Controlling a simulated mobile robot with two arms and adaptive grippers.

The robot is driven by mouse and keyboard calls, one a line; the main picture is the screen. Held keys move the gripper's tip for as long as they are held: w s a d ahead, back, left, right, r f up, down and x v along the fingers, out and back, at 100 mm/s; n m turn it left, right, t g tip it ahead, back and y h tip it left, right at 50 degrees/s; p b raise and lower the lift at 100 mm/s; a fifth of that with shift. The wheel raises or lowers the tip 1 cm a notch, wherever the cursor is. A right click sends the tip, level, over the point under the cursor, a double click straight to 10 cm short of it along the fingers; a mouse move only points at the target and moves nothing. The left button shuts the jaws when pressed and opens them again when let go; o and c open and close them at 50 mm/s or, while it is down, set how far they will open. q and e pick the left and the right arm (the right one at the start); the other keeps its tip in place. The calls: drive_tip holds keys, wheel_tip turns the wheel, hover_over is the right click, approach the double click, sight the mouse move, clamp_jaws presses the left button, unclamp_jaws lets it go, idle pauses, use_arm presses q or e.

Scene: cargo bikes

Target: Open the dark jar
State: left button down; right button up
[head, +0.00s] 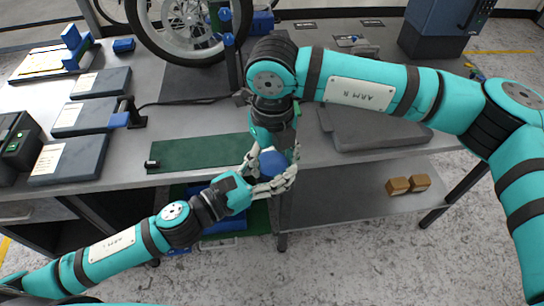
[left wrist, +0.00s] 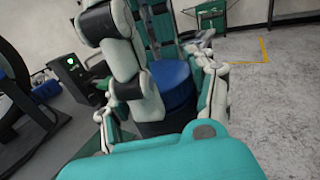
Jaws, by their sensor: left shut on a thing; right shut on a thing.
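The dark jar (left wrist: 160,126) has a blue lid (left wrist: 172,82) on top in the left wrist view. In the head view the blue lid (head: 272,164) shows between my two grippers, in front of the bench's front edge; the dark body is mostly hidden there. My left gripper (head: 270,185) comes from the lower left and is shut on the jar, with its pale fingers on either side in the left wrist view. My right gripper (head: 273,156) comes down from above and is shut on the blue lid. Its exact finger contact is partly hidden.
Behind is a grey workbench (head: 200,102) with a green mat (head: 195,153), dark flat boxes (head: 72,158) and a bike wheel (head: 185,25). The floor at front right is clear.

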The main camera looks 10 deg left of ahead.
drive_tip(key=shift+w+d+n, duration=0.1)
drive_tip(key=shift+n, duration=1.5)
drive_tip(key=shift+c, duration=0.4)
drive_tip(key=o, duration=1.3)
drive_tip(key=shift+r, duration=0.1)
